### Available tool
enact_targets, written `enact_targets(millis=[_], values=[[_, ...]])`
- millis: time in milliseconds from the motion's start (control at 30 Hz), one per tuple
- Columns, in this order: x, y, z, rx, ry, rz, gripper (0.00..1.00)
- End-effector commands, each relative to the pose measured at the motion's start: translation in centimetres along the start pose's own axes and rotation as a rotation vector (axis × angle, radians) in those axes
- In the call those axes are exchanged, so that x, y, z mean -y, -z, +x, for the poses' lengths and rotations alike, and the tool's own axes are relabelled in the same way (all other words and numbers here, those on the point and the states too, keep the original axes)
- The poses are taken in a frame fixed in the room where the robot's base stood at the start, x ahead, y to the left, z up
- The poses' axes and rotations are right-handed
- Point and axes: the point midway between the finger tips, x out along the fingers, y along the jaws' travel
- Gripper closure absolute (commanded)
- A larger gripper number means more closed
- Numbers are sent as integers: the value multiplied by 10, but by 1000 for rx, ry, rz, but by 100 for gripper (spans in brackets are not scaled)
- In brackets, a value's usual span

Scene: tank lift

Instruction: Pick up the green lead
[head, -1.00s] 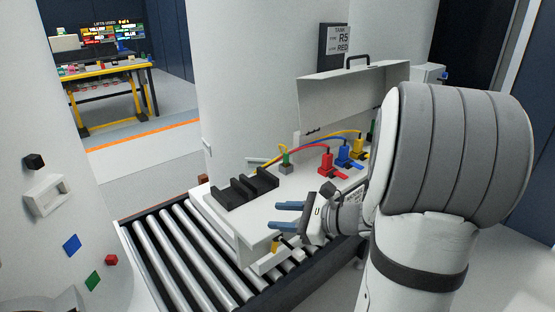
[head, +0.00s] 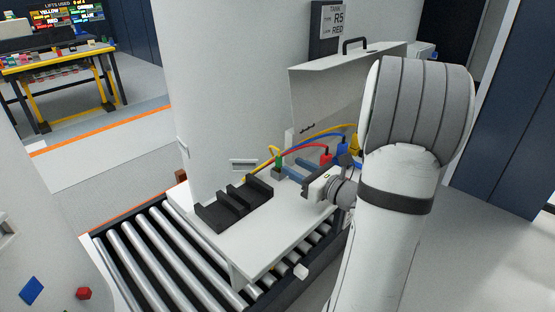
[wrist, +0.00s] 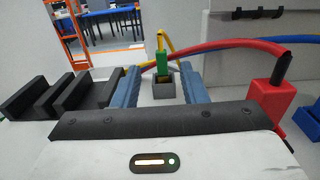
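The green lead's plug (head: 279,158) stands upright in a small grey socket block (wrist: 164,90) on the white bench top. A yellow cable loops from its top. In the wrist view the green plug (wrist: 161,66) shows between the two blue fingers of my gripper (wrist: 160,76). The fingers are apart and empty, one on each side of the plug's line. In the head view my gripper (head: 287,167) points at the plug from the right, low over the top. I cannot tell whether the tips reach past the socket.
A red plug (wrist: 272,92) stands close right of my gripper, with blue (head: 341,150) and yellow (head: 354,143) plugs beyond. Red and blue cables arch behind the green plug. A black slotted rack (head: 235,205) lies left. Rollers (head: 150,255) run in front.

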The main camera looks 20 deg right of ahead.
Motion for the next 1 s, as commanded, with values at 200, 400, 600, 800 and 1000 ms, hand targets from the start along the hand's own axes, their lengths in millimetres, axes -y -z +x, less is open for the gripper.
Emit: enact_targets(millis=[200,400,600,800,1000], values=[[2,-2,22,-1,5,0,61],[5,-6,50,-2,10,1,61],[7,-4,65,-1,16,0,61],[8,-4,65,-1,18,-1,61],[8,-4,64,-1,18,-1,76]])
